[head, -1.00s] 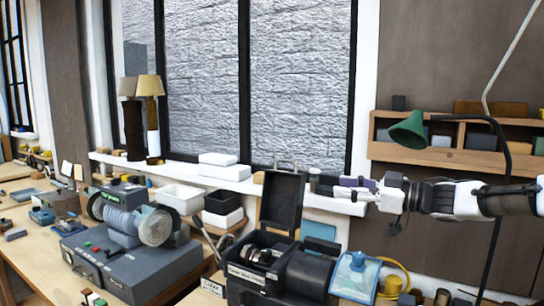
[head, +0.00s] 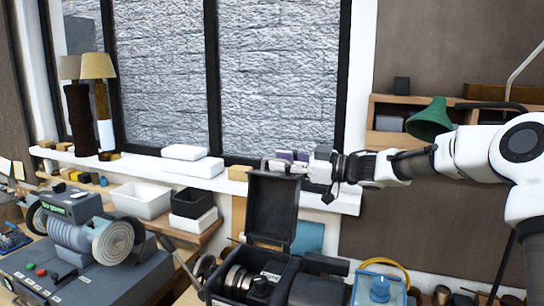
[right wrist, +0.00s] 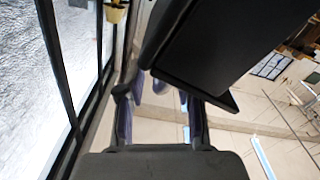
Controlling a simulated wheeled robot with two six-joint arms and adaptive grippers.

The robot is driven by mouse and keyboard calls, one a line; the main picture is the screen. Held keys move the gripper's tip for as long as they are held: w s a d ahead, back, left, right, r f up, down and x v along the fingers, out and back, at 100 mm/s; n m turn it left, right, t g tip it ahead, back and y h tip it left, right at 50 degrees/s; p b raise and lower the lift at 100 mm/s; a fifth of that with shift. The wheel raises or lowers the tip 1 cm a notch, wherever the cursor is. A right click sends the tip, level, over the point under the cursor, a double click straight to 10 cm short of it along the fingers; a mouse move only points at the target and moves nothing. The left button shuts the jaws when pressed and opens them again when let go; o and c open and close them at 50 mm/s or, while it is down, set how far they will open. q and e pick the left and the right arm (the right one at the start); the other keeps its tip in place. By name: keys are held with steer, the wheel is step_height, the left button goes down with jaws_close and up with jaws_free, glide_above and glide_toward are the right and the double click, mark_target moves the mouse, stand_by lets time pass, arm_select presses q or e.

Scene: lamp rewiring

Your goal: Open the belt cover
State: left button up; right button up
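The belt cover (head: 272,208) is a black lid. It stands upright, hinged at the back of the dark machine (head: 318,290), and the opening below shows metal pulley parts (head: 240,280). My right gripper (head: 284,166) comes in from the right and is at the cover's top edge, level with its handle. In the right wrist view its two fingers (right wrist: 160,115) are spread apart, with the black panel of the cover (right wrist: 215,60) close in front of them. I cannot tell whether they touch it. My left gripper is not in view.
A grey motor unit (head: 80,240) stands on the bench at left. White boxes (head: 192,160) and two lamps (head: 98,100) stand on the sill behind. A green lamp shade (head: 430,118) hangs near my right arm. A blue-topped device (head: 378,285) stands right of the machine.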

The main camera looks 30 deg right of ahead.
steer(key=shift+x, duration=1.1)
steer(key=shift+s+d, duration=0.1)
jaws_close()
